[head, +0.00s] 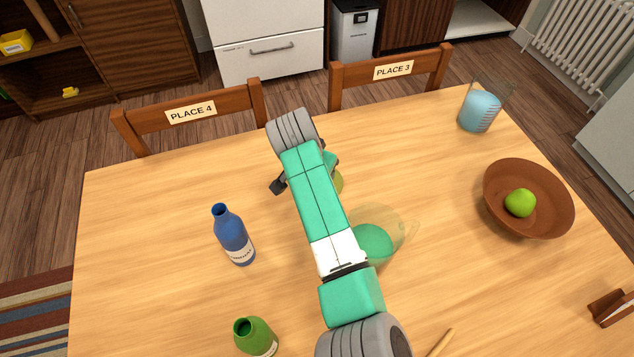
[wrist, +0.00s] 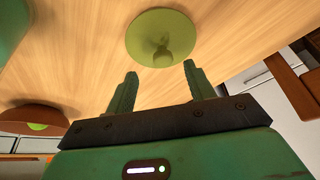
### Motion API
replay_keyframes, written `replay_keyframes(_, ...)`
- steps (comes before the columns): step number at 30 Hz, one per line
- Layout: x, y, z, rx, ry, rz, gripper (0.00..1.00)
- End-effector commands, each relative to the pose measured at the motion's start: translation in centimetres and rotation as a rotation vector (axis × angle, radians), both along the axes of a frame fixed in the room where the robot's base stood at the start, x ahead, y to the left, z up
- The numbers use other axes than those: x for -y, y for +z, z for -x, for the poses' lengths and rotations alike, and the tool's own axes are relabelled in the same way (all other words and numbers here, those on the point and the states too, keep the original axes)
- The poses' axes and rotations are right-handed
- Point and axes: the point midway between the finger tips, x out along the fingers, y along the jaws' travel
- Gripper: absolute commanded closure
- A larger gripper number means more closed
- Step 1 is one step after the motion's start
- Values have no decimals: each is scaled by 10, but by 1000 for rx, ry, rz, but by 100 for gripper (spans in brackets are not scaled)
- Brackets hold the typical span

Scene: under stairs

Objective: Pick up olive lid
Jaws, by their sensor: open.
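The olive lid (wrist: 161,37) lies on the wooden table as a round disc with a knob at its middle. In the wrist view it is just beyond my open fingertips, roughly centred between them. In the head view only a thin edge of the olive lid (head: 339,182) shows past my arm, which hides the rest. My gripper (wrist: 158,80) is open, with nothing between its two green fingers, and stands apart from the lid. In the head view my gripper is mostly hidden behind my arm, with one dark part showing at its left.
A clear pitcher with teal contents (head: 392,232) stands close right of my arm. A blue bottle (head: 232,236) and a green bottle (head: 257,338) stand left. A brown bowl (head: 548,222) with a green apple (head: 520,203) and a blue-filled measuring cup (head: 480,110) are right.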

Motion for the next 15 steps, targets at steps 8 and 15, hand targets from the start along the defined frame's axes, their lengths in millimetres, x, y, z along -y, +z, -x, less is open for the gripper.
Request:
replay_keyframes(8,8,-42,-21,0,0,2,46)
replay_keyframes(15,9,-43,-23,1,1,0,46)
